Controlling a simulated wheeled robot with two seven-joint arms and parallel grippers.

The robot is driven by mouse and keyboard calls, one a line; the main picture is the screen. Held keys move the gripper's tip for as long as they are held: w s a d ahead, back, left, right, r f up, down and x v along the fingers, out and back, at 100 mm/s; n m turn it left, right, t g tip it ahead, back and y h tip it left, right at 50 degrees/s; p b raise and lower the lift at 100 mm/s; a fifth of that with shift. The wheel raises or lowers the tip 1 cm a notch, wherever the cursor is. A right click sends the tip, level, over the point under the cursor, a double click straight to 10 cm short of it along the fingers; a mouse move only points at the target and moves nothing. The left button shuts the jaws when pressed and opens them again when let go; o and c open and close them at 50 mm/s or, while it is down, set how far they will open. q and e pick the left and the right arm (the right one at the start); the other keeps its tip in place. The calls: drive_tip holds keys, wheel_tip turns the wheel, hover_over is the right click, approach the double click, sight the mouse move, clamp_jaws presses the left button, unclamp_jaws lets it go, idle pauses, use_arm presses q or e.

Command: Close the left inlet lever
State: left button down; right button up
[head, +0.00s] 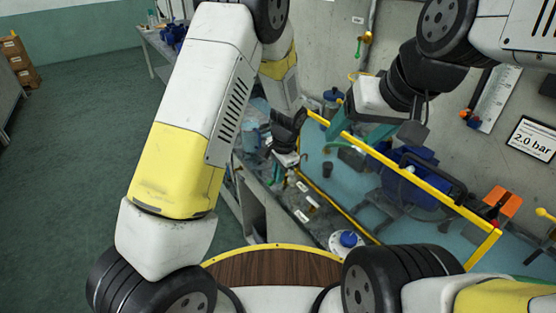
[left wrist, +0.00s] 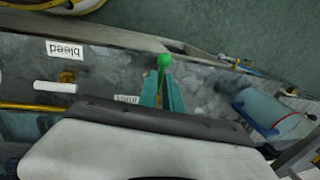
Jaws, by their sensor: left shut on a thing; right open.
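The left inlet lever (left wrist: 163,62) shows in the left wrist view as a green knob on a thin stem. The teal fingers of my left gripper (left wrist: 162,92) stand on both sides of the stem, shut on it just below the knob. A label reading upside down "inlet" (left wrist: 127,98) is partly hidden beside the fingers. In the head view my left gripper (head: 284,160) is low over the grey bench, and its fingertips and the lever are hard to make out. My right gripper (head: 362,128) is open and empty, above the yellow rail.
A "bleed" label (left wrist: 65,50) and a white handle (left wrist: 55,87) lie to the left in the wrist view. A yellow rail (head: 400,170) borders the blue-floored area at right. A blue-capped white container (head: 347,241) stands near the front.

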use_arm(q)
drive_tip(key=shift+w+m, duration=0.1)
drive_tip(key=shift+m, duration=0.2)
drive_tip(key=m, duration=0.2)
drive_tip(key=w+a+m+h, duration=0.1)
drive_tip(key=m, duration=0.1)
drive_tip(key=shift+w+m, duration=0.15)
drive_tip(key=shift+m, duration=0.15)
drive_tip(key=m, duration=0.1)
drive_tip(key=w+m, duration=0.1)
drive_tip(key=m, duration=0.1)
drive_tip(key=shift+m+h, duration=0.3)
drive_tip(key=m, duration=0.2)
drive_tip(key=w+m, duration=0.1)
drive_tip(key=m, duration=0.1)
drive_tip(key=shift+w+d+m+h, duration=0.2)
drive_tip(key=shift+m+h, duration=0.1)
drive_tip(key=shift+h, duration=0.1)
drive_tip(key=shift+w+d+m+g+h, duration=0.2)
drive_tip(key=shift+w+m, duration=0.1)
drive_tip(key=shift+m, duration=0.85)
drive_tip(key=shift+w+d+m+g+h, duration=0.15)
drive_tip(key=shift+w+m, duration=0.1)
drive_tip(key=shift+m, duration=0.9)
drive_tip(key=c, duration=1.5)
unclamp_jaws()
